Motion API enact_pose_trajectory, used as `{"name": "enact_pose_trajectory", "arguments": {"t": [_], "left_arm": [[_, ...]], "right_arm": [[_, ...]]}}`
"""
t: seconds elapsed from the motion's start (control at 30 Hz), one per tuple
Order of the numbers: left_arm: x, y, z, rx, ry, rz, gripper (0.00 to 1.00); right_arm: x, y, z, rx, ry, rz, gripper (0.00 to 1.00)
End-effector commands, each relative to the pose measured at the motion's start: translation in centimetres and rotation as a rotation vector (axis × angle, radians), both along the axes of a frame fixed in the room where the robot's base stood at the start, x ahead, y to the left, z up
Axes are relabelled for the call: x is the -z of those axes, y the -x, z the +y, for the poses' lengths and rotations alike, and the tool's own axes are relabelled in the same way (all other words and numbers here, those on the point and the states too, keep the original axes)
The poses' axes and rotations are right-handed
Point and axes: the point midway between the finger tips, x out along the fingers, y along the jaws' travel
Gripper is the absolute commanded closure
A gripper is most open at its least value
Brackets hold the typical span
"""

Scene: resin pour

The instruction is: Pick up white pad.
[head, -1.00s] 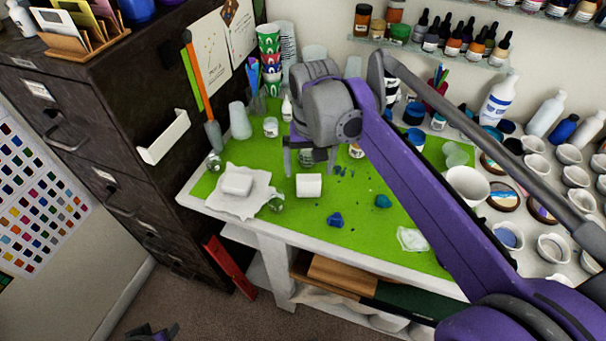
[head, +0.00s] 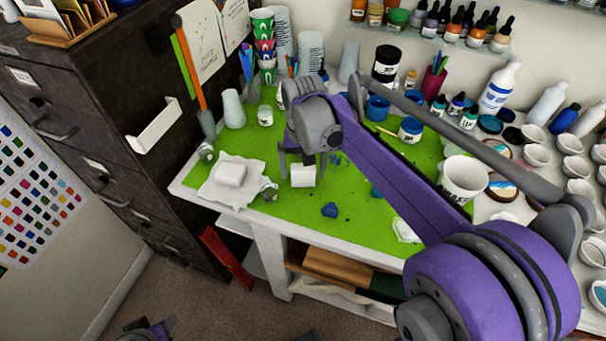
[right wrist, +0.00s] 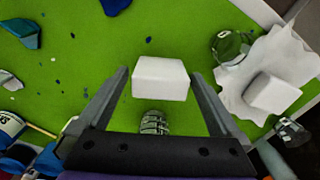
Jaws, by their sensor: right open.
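A white block-like pad (head: 302,176) stands on the green mat (head: 262,207). It also shows in the right wrist view (right wrist: 160,78). A second white pad (head: 231,174) lies on a crumpled white sheet (head: 212,193) to its left, seen at the right of the wrist view (right wrist: 273,93). My right gripper (head: 303,168) is open, its fingers to either side of the first pad, with a gap on both sides in the wrist view. Whether they are down at its height is unclear. What seems to be my left gripper (head: 150,329) is partly in view at the bottom, away from the table.
A small clear glass jar (right wrist: 228,46) stands beside the sheet. A ribbed jar-like thing (right wrist: 154,122) is close to my right gripper's palm. Blue lumps (head: 329,210) lie on the mat. Cups and bottles crowd the back and right. A dark cabinet (head: 100,110) stands at left.

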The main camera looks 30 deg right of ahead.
Motion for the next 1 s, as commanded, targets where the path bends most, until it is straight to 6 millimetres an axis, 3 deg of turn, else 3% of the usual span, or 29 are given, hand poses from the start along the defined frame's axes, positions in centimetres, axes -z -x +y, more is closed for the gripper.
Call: {"name": "enact_pose_trajectory", "arguments": {"t": [0.13, 0.4, 0.87, 1.0], "left_arm": [[0.2, 0.0, 0.0, 0.0, 0.0, 0.001, 0.5], [0.2, 0.0, 0.0, 0.0, 0.0, 0.001, 0.5], [0.2, 0.0, 0.0, 0.0, 0.0, 0.001, 0.5], [0.2, 0.0, 0.0, 0.0, 0.0, 0.001, 0.5]], "right_arm": [[1.6, -0.1, 0.0, 0.0, 0.0, 0.0, 0.0], [1.8, -0.1, 0.0, 0.0, 0.0, 0.0, 0.02], [1.8, -0.1, 0.0, 0.0, 0.0, 0.0, 0.83], [1.8, -0.1, 0.0, 0.0, 0.0, 0.0, 0.84]]}}
